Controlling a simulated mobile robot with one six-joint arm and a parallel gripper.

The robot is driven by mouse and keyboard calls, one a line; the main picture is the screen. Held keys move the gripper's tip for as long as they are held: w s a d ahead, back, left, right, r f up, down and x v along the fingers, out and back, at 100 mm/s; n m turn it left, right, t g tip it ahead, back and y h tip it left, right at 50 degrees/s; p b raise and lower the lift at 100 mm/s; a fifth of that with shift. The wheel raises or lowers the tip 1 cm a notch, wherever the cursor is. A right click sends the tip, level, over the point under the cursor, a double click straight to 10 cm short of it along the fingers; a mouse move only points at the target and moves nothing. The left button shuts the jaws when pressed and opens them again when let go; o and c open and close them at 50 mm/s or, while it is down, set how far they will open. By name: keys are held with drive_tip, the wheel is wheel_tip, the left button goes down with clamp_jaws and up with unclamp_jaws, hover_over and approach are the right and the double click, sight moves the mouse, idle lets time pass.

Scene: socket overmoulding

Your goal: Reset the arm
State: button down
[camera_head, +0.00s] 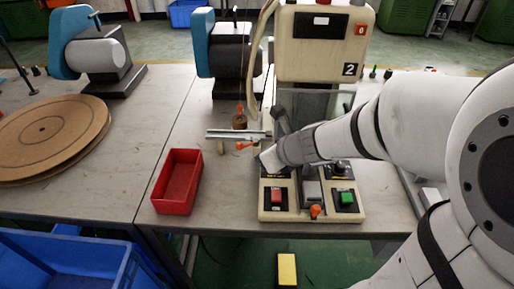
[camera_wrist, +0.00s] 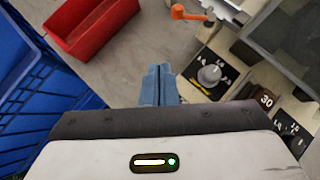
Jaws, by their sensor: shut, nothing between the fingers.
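My gripper shows in the wrist view (camera_wrist: 160,72) with its two blue-grey fingers pressed together and nothing between them. In that view it is over the grey table top, between the red bin and the machine's knob panel. In the head view my white arm reaches in from the right across the front of the cream machine (camera_head: 325,45) marked 2.
A red bin (camera_head: 163,196) stands on the table (camera_head: 130,200), left of the control panel with red (camera_head: 276,196) and green (camera_head: 346,198) buttons. An orange-handled lever (camera_wrist: 188,13) sticks out nearby. Blue crates (camera_head: 65,262) stand below. A brown disc (camera_head: 45,130) lies at left.

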drive_tip(key=shift+s+d+r, duration=0.2)
drive_tip(key=shift+s+r, duration=0.25)
drive_tip(key=shift+s, duration=0.05)
drive_tip(key=s+d+r+n+g+h+p, duration=0.2)
drive_tip(key=s+d+n, duration=0.3)
drive_tip(key=n, duration=0.9)
drive_tip(key=s+d+r+n+g+h+p, duration=0.1)
drive_tip(key=s+n, duration=0.6)
drive_tip(key=n, duration=0.7)
drive_tip(key=d+r+g+h, duration=0.1)
drive_tip(key=d+r+h, duration=0.1)
drive_tip(key=d+r, duration=0.1)
drive_tip(key=shift+s+d+r+h+p, duration=0.25)
drive_tip(key=shift+s+d+h+p, duration=0.15)
drive_tip(key=shift+d, duration=0.15)
